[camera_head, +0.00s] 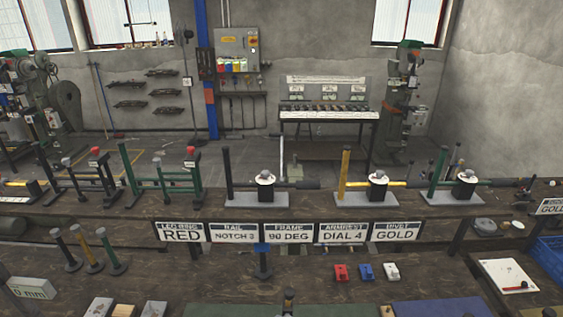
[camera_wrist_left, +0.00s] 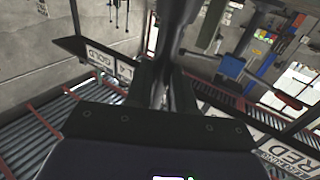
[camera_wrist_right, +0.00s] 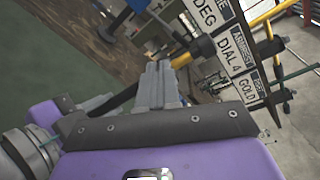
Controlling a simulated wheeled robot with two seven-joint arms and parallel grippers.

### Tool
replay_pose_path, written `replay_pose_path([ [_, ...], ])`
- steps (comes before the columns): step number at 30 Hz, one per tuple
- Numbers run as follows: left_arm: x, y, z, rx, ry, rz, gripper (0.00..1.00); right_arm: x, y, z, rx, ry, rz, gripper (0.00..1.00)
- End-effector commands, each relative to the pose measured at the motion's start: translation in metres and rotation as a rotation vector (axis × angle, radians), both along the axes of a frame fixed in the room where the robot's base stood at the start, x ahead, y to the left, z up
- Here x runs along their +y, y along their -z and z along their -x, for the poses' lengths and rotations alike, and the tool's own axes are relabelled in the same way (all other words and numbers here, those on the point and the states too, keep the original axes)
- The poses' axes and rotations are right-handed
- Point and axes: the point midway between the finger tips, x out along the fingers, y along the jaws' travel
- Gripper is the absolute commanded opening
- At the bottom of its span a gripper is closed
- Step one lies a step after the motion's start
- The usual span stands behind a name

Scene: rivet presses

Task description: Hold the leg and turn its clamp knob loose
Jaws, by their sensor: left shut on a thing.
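In the left wrist view, my left gripper (camera_wrist_left: 170,95) is shut on a dark, rod-like leg (camera_wrist_left: 186,30), which stretches away from the fingers toward the top. Its clamp knob cannot be made out. In the right wrist view, the grey fingers of my right gripper (camera_wrist_right: 158,85) lie close together, and I cannot tell whether anything is between them. A yellow-ended piece (camera_wrist_right: 195,50) and a black rod (camera_wrist_right: 112,106) show beside and behind these fingers; contact is unclear. I cannot make out either gripper in the head view.
A bench (camera_head: 100,206) carries presses with a black post (camera_head: 227,172), yellow post (camera_head: 345,172) and green post (camera_head: 438,172). Signs (camera_head: 290,232) hang along its edge. Short posts (camera_head: 92,250) stand at left on the near bench, with small coloured blocks (camera_head: 366,271) at right.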

Motion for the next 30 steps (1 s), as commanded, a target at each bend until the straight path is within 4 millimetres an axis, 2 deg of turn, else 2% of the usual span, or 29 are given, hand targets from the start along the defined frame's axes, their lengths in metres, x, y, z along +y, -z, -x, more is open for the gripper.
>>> replay_pose_path([
  [8,0.004,0.002,-0.001,0.005,-0.008,-0.003,0.0,-0.001,0.007,0.002,0.009,0.006,0.004,0.0],
  [18,0.004,0.002,-0.001,0.004,-0.01,-0.002,0.0,-0.001,0.007,0.002,0.009,0.007,0.004,0.0],
  [26,0.005,0.002,-0.002,0.003,-0.01,-0.004,0.0,0.007,0.004,0.001,0.008,0.005,0.003,0.0],
  [30,0.004,0.002,-0.002,0.003,-0.009,-0.005,0.0,0.009,0.002,0.01,0.007,0.003,0.002,0.0],
])
